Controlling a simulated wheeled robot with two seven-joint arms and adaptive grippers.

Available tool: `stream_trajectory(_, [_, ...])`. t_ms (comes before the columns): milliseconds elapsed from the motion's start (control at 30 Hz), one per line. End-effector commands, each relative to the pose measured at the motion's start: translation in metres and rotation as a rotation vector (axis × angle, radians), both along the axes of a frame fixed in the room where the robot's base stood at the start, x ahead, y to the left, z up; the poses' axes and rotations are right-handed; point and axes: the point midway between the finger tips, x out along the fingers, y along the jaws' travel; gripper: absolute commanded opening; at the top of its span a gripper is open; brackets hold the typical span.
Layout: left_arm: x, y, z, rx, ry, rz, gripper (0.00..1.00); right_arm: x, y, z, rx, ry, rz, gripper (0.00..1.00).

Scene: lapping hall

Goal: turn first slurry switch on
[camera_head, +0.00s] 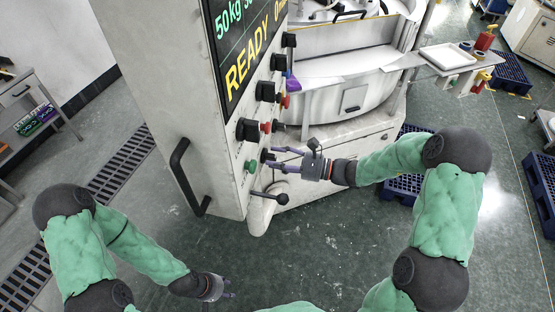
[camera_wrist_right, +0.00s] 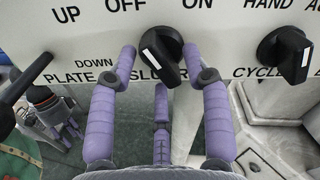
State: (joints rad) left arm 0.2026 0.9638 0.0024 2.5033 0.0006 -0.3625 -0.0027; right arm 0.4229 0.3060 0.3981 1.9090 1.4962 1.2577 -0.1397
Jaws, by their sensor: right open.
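The slurry switch (camera_wrist_right: 160,52) is a black rotary knob on the white panel, between the words OFF and ON. Its label below is partly hidden and reads "SLU". Its grip bar slants from upper left to lower right, with a white mark on it. My right gripper (camera_wrist_right: 168,62) is open, one purple finger on each side of the knob; I cannot tell whether they touch it. In the head view the right gripper (camera_head: 271,157) is at the lower part of the control panel (camera_head: 228,150). My left gripper (camera_head: 231,288) hangs low, open and empty, away from the panel.
Another black knob (camera_wrist_right: 285,52), labelled CYCLE, is right of the slurry switch. A green button (camera_head: 251,166) and a ball-ended lever (camera_head: 280,198) are close to my right gripper. A black handle (camera_head: 184,178) projects from the cabinet. The floor in front is clear.

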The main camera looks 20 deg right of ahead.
Motion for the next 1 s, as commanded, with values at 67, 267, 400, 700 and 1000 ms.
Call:
stream_trajectory(67, [0.000, 0.000, 0.000, 0.000, 0.000, 0.000, 0.40, 0.000, 0.000, 0.000, 0.000, 0.000, 0.000, 0.43])
stream_trajectory(267, [0.000, 0.000, 0.000, 0.000, 0.000, 0.000, 0.40, 0.000, 0.000, 0.000, 0.000, 0.000, 0.000, 0.00])
stream_trajectory(400, [0.000, 0.000, 0.000, 0.000, 0.000, 0.000, 0.40, 0.000, 0.000, 0.000, 0.000, 0.001, 0.000, 0.00])
stream_trajectory(700, [0.000, 0.000, 0.011, 0.000, 0.000, 0.000, 0.40, -0.001, 0.000, 0.002, 0.036, 0.066, 0.001, 0.00])
stream_trajectory(1000, [0.000, 0.000, 0.041, 0.000, 0.000, 0.000, 0.40, -0.002, 0.000, 0.005, 0.143, 0.265, 0.000, 0.00])
